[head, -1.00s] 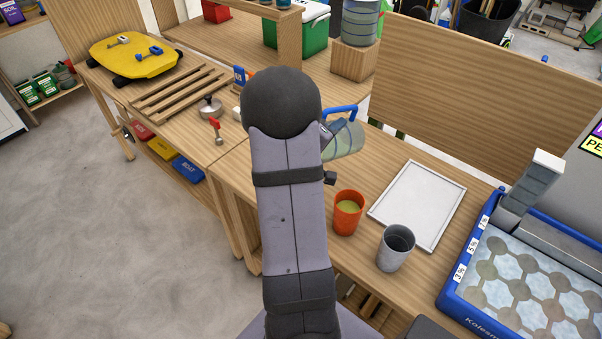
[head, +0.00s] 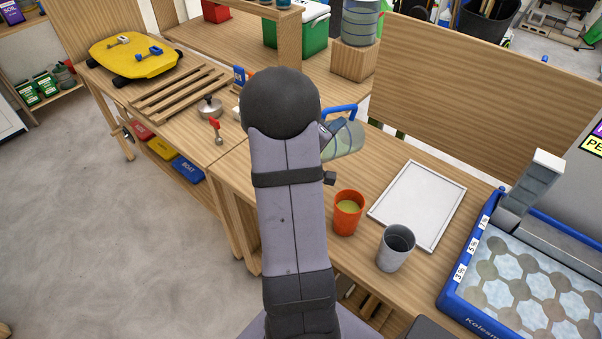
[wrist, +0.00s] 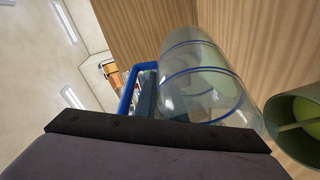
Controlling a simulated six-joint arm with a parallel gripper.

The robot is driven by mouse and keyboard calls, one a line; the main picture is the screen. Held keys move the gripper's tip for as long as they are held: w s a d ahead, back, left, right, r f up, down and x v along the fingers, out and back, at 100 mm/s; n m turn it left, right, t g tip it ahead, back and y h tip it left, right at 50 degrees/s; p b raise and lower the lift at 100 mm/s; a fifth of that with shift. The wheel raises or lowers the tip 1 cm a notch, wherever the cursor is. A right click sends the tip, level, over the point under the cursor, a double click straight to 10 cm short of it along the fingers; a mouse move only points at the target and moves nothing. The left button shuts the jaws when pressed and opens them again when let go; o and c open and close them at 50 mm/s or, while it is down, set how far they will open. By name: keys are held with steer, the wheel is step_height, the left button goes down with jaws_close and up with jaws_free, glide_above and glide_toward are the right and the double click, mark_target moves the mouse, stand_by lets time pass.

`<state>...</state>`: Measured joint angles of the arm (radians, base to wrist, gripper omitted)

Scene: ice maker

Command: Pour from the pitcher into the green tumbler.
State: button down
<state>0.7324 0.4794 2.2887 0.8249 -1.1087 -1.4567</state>
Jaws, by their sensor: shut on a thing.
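The clear pitcher (head: 346,141) with a blue handle and blue bands is held tipped over beside my arm in the head view. In the wrist view the pitcher (wrist: 205,85) lies on its side, with pale greenish liquid in it. My gripper (head: 326,131) is mostly hidden behind my arm and is shut on the pitcher at its handle side. The green tumbler (wrist: 289,110) shows at the right edge of the wrist view, close to the pitcher's mouth, with yellow-green liquid inside. In the head view my arm hides the green tumbler.
An orange tumbler (head: 347,214) with yellow-green liquid and a grey tumbler (head: 396,248) stand on the wooden bench. A white tray (head: 419,205) lies beside them. A blue-framed ice maker (head: 449,290) is at the right. Wooden slats (head: 178,92) lie at the back left.

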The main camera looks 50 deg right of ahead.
steer(key=shift+r, duration=0.1)
steer(key=shift+d+y+p, duration=0.25)
steer(key=shift+y+p, duration=0.05)
steer(key=shift+p, duration=0.45)
steer(key=p, duration=0.1)
steer(key=d+f+y+p, duration=0.1)
steer(key=shift+s+m+p, duration=0.2)
steer(key=shift+m+p, duration=0.1)
steer(key=shift+d+f+y+p, duration=0.15)
steer(key=shift+d+y+p, duration=0.2)
steer(key=shift+y+p, duration=0.45)
steer(key=shift+d+f+p, duration=0.25)
steer(key=shift+f+p, duration=0.1)
steer(key=shift+p, duration=0.25)
steer(key=shift+a+f, duration=0.15)
steer(key=shift+f, duration=0.3)
steer(key=shift+w+y, duration=0.1)
steer(key=shift+y, duration=0.2)
